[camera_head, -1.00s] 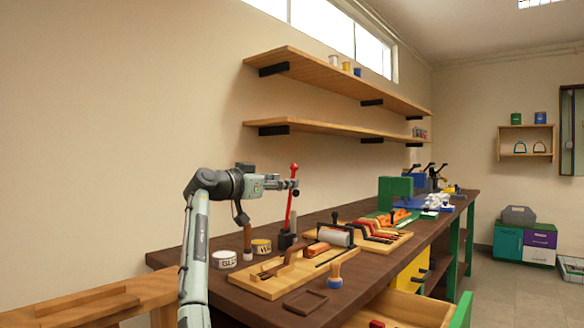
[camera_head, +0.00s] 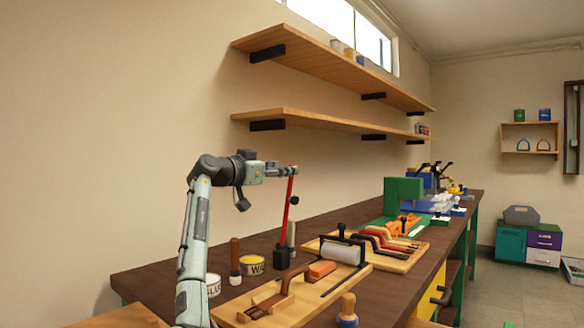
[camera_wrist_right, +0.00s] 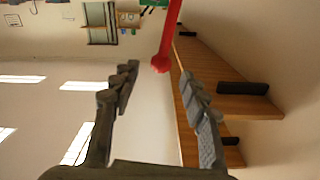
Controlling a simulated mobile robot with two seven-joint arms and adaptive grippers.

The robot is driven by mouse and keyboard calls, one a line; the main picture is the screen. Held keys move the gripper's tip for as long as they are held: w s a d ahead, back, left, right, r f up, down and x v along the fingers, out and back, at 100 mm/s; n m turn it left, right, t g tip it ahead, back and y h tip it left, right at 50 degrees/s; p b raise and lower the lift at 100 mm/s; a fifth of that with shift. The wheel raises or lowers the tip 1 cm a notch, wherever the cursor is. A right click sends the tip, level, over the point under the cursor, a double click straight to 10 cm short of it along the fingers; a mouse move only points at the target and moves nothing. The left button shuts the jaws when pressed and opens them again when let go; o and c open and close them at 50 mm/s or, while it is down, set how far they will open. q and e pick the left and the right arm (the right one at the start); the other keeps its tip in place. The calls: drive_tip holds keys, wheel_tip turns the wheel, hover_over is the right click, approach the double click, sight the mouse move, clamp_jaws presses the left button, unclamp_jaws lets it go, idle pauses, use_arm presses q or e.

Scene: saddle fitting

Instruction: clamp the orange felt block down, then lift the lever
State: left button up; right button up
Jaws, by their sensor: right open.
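The orange felt block (camera_head: 321,269) lies on a wooden board (camera_head: 385,263) on the bench. A black frame with a white roller (camera_head: 341,252) stands beside it. A red lever (camera_head: 287,205) rises steeply from a black base (camera_head: 281,257), leaning slightly right. The one gripper in the head view (camera_head: 288,171) is at the lever's top; it matches the right wrist view, so I take it as mine on the right. In that view its fingers (camera_wrist_right: 157,86) are apart, with the red knob (camera_wrist_right: 160,64) just beyond the tips. Contact cannot be told. My left gripper is out of view.
Glue (camera_head: 212,286) and wax (camera_head: 252,265) tins and a brown-handled tool (camera_head: 235,253) stand left of the lever. A wooden-handled brush (camera_head: 347,312) is at the front. A green machine (camera_head: 403,195) stands farther along. Shelves (camera_head: 330,127) hang on the wall above.

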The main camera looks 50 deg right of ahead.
sight(290, 166)
drive_tip(key=d, duration=0.4)
drive_tip(key=shift+w+p, duration=0.15)
drive_tip(key=shift+p, duration=0.15)
drive_tip(key=shift+w+d, duration=0.1)
drive_tip(key=shift+d, duration=0.4)
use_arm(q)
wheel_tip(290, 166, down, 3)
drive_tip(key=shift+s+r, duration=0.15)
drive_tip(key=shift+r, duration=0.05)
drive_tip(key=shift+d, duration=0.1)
use_arm(e)
clamp_jaws()
